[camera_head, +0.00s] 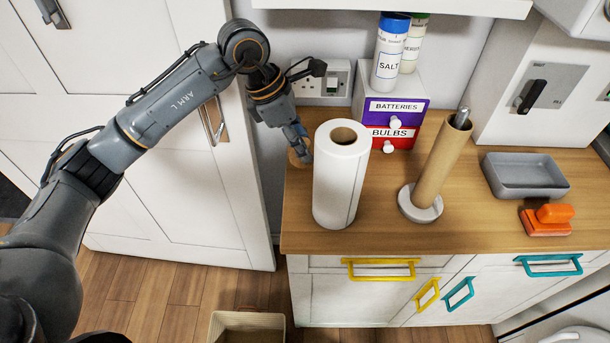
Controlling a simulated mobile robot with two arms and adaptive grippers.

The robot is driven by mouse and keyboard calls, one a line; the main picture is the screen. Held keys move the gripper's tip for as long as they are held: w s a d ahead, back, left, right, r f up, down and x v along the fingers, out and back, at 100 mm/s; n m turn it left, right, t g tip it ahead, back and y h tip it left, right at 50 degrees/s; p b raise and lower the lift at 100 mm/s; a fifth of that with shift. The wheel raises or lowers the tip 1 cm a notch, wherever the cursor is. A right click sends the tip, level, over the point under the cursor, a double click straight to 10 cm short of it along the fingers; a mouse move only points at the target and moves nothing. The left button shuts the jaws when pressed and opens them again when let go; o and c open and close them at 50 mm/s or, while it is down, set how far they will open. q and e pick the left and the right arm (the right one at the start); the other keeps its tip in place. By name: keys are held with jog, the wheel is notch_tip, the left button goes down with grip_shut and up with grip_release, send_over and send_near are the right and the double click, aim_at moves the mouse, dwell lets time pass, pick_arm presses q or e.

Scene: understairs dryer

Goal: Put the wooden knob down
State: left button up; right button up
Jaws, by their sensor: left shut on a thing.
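The wooden knob (296,158) is a small round tan piece at the back left of the wooden counter (290,205). My left gripper (301,147) reaches down from the upper left and is shut on it. The knob is at the counter's left edge, just left of the paper towel roll. I cannot tell whether it touches the counter. The gripper's fingers hide part of the knob. My right gripper is out of view.
A paper towel roll (340,180) stands close by on the right. Behind it is a small drawer box (397,108) with salt (388,55) on top. A cardboard tube (440,165) on a holder, a grey tray (524,176) and an orange brush (547,219) stand farther right. The counter's front middle is clear.

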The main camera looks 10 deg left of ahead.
pick_arm(q)
jog(key=w+f+n, duration=0.1)
jog(key=n, duration=0.1)
jog(key=w+f+n+t+y, duration=0.1)
jog(key=f+n, duration=0.1)
jog(key=n, duration=0.1)
jog(key=w+f+n+t, duration=0.1)
jog(key=w+n, duration=0.1)
jog(key=n, duration=0.1)
jog(key=shift+a+f+y, duration=0.3)
jog(key=shift+f+y, duration=0.1)
jog(key=shift+f+p, duration=0.3)
jog(key=shift+f, duration=0.25)
notch_tip(320, 180, down, 3)
jog(key=shift+f+p, duration=0.1)
jog(key=shift+p, duration=0.2)
jog(key=shift+f, duration=0.1)
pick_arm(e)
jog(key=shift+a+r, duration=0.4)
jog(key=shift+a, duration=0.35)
pick_arm(q)
jog(key=shift+f, duration=0.2)
jog(key=o, duration=1)
jog(key=shift+r, duration=0.1)
jog(key=shift+c, duration=0.2)
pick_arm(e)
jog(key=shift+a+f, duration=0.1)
